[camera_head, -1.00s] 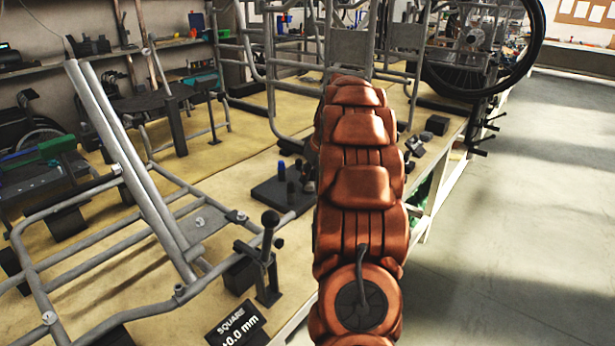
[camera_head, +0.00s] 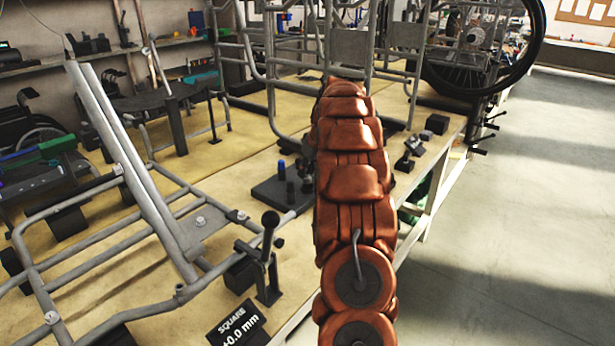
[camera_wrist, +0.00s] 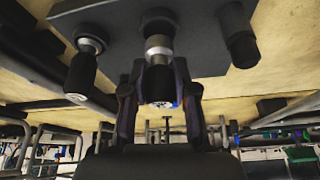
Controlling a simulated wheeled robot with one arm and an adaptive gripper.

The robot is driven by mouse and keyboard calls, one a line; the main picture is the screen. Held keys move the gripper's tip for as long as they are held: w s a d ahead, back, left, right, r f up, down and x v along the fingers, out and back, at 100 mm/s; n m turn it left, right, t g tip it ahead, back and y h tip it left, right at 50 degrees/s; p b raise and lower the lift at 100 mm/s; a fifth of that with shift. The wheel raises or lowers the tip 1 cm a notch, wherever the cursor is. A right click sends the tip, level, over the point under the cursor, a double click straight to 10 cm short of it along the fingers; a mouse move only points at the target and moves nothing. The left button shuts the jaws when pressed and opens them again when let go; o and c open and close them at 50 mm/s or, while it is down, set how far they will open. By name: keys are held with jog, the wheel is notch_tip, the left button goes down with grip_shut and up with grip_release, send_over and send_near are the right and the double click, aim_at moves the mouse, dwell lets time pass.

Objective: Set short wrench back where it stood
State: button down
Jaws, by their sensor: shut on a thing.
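My gripper (camera_wrist: 160,100) is shut on a short dark tool, taken as the short wrench (camera_wrist: 160,82), in the wrist view. The tool has a silver collar and a blue-and-white end. It lines up with the middle dark socket (camera_wrist: 158,20) of a dark block (camera_wrist: 110,12); I cannot tell how deep it sits in it. In the head view the block (camera_head: 262,194) lies on the bench, and my arm hides my gripper and the held tool.
In the wrist view, another black-handled tool (camera_wrist: 80,75) stands at left and a dark post (camera_wrist: 238,38) at right, both close to my fingers. A tubular frame (camera_head: 165,215) and a clamp (camera_head: 265,265) stand left of my arm. Small dark blocks (camera_head: 410,150) lie right.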

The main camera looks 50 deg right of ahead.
jog(key=shift+f, duration=1.25)
jog(key=shift+f, duration=0.15)
jog(key=c, duration=0.9)
grip_release()
jog(key=v, duration=0.6)
jog(key=shift+w+d+r, duration=0.15)
jog(key=shift+d+r, duration=0.1)
jog(key=shift+r, duration=0.2)
jog(key=shift+s+r, duration=0.25)
jog(key=shift+r, duration=0.2)
